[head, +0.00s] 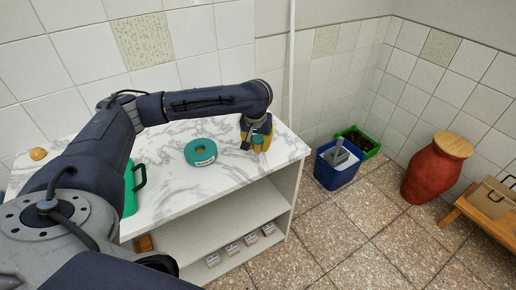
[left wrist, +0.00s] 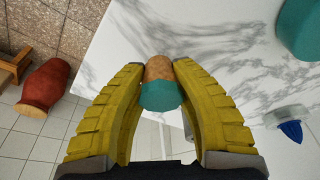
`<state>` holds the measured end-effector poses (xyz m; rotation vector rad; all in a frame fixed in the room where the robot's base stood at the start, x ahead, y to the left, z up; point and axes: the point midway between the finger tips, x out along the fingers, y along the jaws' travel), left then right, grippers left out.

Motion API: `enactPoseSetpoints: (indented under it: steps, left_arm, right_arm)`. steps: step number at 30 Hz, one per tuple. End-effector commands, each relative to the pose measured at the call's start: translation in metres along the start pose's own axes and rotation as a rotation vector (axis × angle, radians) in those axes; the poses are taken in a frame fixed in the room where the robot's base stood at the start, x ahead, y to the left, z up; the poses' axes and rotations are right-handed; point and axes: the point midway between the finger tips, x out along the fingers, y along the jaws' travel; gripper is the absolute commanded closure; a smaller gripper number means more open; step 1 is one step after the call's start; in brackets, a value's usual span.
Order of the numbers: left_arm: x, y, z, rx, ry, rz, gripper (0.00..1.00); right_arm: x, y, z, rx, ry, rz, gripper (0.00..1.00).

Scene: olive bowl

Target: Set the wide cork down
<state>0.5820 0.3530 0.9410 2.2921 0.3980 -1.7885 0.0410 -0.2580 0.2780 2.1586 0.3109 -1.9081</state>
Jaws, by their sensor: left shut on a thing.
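The wide cork (left wrist: 160,83) is a short brown cylinder with a teal end, in the left wrist view. My left gripper (left wrist: 160,72) is shut on it, with one yellow finger on each side. In the head view the left gripper (head: 257,143) is over the right end of the white marble counter (head: 165,205), with the cork (head: 258,140) small between its fingers. I cannot tell whether the cork touches the counter. My right gripper is not in view.
A teal ring (head: 190,154) lies left of the gripper; a green handled vessel (head: 130,190) stands near my arm. A small clear item with a blue part (left wrist: 290,130) shows in the left wrist view. Blue bin (head: 327,172) and red jar (head: 425,178) stand on the floor.

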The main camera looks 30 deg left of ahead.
Motion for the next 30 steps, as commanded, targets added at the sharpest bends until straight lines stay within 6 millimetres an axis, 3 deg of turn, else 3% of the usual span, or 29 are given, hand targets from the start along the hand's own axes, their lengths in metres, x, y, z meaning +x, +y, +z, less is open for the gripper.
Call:
enactPoseSetpoints:
  steps: [6,18,19,21,24,30]
  left_arm:
    - [0.023,0.0,0.006,0.0,-0.002,0.0,0.99]
    - [0.026,0.0,0.007,0.0,-0.001,0.0,0.99]
    - [0.026,0.0,0.007,0.0,-0.001,0.0,0.71]
    - [0.026,0.0,0.007,0.0,-0.001,0.0,0.63]
    - [0.026,0.0,0.007,0.0,-0.001,0.0,0.52]
    - [0.026,0.0,0.007,0.0,0.0,0.0,0.52]
  right_arm:
    - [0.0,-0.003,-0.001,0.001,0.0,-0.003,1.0]
    - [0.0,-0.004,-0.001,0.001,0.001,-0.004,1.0]
    - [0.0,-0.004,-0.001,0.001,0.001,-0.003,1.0]
    - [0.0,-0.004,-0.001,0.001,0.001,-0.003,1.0]
    - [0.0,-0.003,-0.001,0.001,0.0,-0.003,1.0]
    - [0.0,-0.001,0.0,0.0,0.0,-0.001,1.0]
